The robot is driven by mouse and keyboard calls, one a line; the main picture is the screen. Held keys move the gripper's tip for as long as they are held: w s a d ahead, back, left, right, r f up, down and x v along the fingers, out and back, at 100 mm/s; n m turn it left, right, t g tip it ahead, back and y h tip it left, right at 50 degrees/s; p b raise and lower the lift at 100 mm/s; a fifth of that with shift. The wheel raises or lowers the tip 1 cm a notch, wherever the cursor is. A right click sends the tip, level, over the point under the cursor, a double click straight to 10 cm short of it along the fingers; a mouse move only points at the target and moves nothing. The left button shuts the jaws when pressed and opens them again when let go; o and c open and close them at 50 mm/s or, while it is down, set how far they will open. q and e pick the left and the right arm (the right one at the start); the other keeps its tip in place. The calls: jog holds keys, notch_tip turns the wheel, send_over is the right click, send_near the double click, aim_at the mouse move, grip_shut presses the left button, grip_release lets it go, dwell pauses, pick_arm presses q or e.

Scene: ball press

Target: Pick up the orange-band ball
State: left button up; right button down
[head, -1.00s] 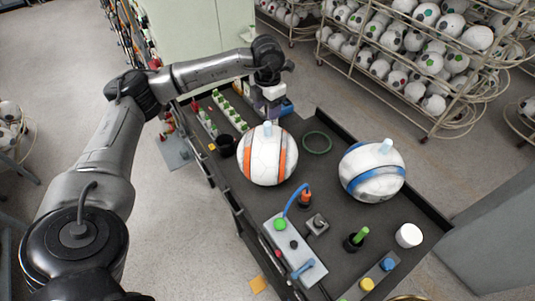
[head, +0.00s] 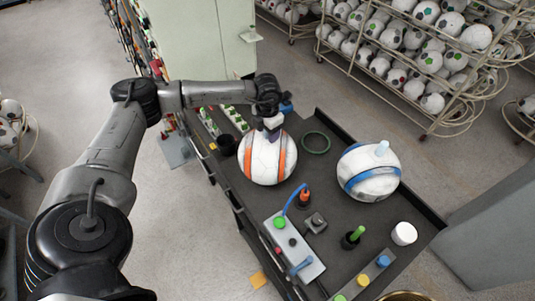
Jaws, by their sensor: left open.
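The orange-band ball (head: 262,160) is white with orange bands and sits on the dark cart top. My left gripper (head: 271,131) is open, pointing down at the ball's upper end. Its fingers are small in view and cover the pale nub on top of the ball; I cannot tell whether they touch it. My right gripper does not show.
A blue-band ball (head: 368,174) with a pale nub sits to the right. A green ring (head: 316,142) lies between the balls. Nearer are a grey switch box (head: 292,247), a white cylinder (head: 404,233) and a black cup with a green stick (head: 352,238). Ball racks stand behind.

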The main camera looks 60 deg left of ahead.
pick_arm(q)
grip_shut()
dwell(0.5)
jog(key=shift+r, duration=0.1)
